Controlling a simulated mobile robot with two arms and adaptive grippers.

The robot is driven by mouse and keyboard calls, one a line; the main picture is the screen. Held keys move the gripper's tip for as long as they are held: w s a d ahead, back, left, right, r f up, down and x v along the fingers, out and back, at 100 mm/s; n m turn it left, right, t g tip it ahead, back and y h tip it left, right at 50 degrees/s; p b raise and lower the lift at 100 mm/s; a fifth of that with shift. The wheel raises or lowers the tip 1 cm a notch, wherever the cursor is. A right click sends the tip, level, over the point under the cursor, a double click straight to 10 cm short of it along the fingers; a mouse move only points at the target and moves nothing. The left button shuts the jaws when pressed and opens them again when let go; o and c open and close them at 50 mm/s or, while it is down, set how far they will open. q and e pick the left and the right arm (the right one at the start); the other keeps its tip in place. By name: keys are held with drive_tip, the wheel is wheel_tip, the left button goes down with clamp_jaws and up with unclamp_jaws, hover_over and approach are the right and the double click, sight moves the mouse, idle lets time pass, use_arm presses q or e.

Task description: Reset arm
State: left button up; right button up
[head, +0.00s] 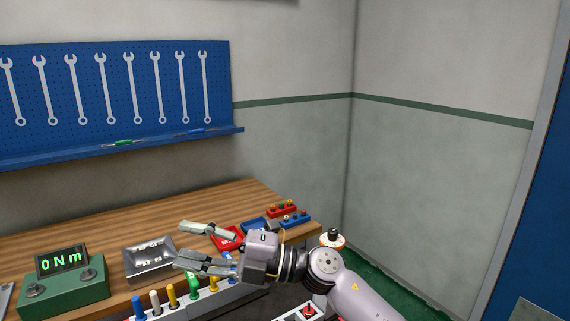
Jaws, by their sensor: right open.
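My right gripper (197,246) is in the lower middle of the head view. Its arm comes in from the lower right, and its fingers point left. The two fingers are spread apart with nothing between them. The gripper is over the front part of the wooden workbench (60,232), above a row of coloured handles (171,295), and hides part of a red tray (228,238) behind it. I cannot tell how high above the bench it is. My left gripper is not in the head view.
A metal tray (136,268) with small parts stands left of the gripper. A green torque meter (66,295) reading "0 Nm" is at the lower left. Red and blue bins (283,210) stand at the bench's right end. A blue pegboard (90,126) with several wrenches hangs behind.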

drive_tip(key=w+d+f+m+t+h, duration=0.2)
drive_tip(key=w+d+m+t+h, duration=0.15)
drive_tip(key=d+m+t, duration=0.5)
drive_tip(key=w+d+f+m+t+h, duration=0.2)
drive_tip(key=w+d+m+t+h, duration=0.3)
drive_tip(key=m+t, duration=0.6)
drive_tip(key=s+d+f+m+g+h, duration=0.35)
drive_tip(key=d+f+m+h, duration=0.2)
drive_tip(key=d+f, duration=0.3)
drive_tip(key=s+d+f+m+g+h, duration=0.2)
drive_tip(key=s+d+f+m+h, duration=0.35)
drive_tip(key=f, duration=0.45)
drive_tip(key=s+d+f+m+g, duration=0.1)
drive_tip(key=s+d+f+g, duration=0.3)
drive_tip(key=s, duration=0.5)
drive_tip(key=s+d+f+m+g, duration=0.1)
drive_tip(key=s+d+f+g, duration=0.1)
drive_tip(key=s+f+g, duration=0.35)
drive_tip(key=s+d+f+g, duration=0.2)
drive_tip(key=s+f, duration=0.4)
drive_tip(key=s, duration=0.5)
wheel_tip(320, 180, down, 26)
drive_tip(key=s+g, duration=0.1)
drive_tip(key=s+d+f+g, duration=0.1)
drive_tip(key=s+d+f, duration=0.2)
drive_tip(key=s+f, duration=1.3)
drive_tip(key=shift+s+d+h, duration=0.15)
drive_tip(key=shift+s+h, duration=0.3)
drive_tip(key=shift+s, duration=0.1)
